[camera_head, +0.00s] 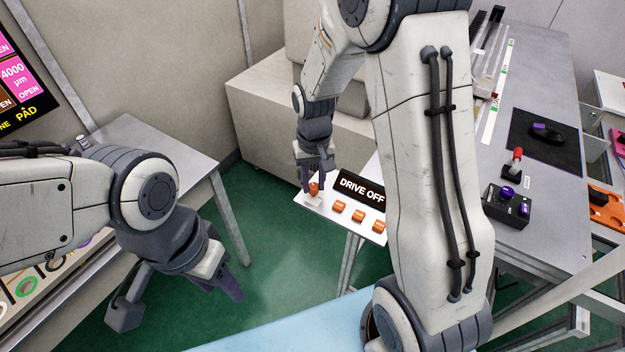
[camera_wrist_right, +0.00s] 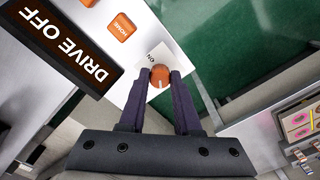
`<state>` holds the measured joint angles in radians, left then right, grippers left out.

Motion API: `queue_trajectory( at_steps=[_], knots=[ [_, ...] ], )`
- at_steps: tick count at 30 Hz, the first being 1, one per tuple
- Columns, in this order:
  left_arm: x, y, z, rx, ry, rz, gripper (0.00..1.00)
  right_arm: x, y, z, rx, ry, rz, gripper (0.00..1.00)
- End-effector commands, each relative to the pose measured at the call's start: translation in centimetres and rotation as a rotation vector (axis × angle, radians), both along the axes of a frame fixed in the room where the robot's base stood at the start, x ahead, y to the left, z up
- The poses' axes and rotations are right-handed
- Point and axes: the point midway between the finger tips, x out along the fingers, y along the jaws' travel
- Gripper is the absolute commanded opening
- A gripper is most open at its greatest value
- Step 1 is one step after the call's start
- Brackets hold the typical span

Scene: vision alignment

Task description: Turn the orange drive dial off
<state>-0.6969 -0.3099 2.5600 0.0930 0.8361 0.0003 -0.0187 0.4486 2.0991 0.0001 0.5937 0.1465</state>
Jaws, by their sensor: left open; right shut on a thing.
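The orange drive dial (camera_wrist_right: 159,76) sits on a small white plate at the end of the panel, with a white mark on its face and lettering beside it that looks like "ON". In the head view the dial (camera_head: 314,188) is partly covered by my right gripper (camera_head: 314,183). My right gripper (camera_wrist_right: 157,80) is shut on the dial, one finger on each side. The white panel (camera_head: 322,203) carries a black "DRIVE OFF" display (camera_head: 361,188). My left gripper (camera_head: 180,303) is open and empty, away from the panel at the lower left.
Several orange buttons (camera_head: 358,215) sit in a row beside the dial; one, labelled "HOME" (camera_wrist_right: 123,27), shows in the wrist view. A grey table (camera_head: 545,220) on the right holds a black joystick box (camera_head: 507,205) and a mouse (camera_head: 546,133). Green floor lies between the tables.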

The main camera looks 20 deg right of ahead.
Motion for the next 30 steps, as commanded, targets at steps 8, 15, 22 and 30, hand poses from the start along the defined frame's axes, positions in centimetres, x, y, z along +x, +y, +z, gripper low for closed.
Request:
queue_trajectory(
  at_steps=[8, 15, 22, 30],
  knots=[
    [0.0, 0.0, 0.6, 0.0, 0.0, 0.0, 0.5, -0.16, -0.03, 0.03, 0.0, 0.005, 0.255, 0.0],
    [0.01, 0.0, 0.89, 0.0, 0.0, 0.0, 0.5, -0.15, -0.01, -0.02, 0.001, 0.005, 0.437, 0.0],
    [0.0, -0.01, 1.05, 0.0, 0.0, 0.001, 0.5, -0.14, 0.02, -0.04, 0.001, 0.005, 0.55, 0.0],
    [0.0, 0.0, 1.11, 0.0, 0.0, 0.0, 0.5, -0.14, 0.04, -0.07, 0.002, 0.004, 0.605, 0.0]
  ],
)
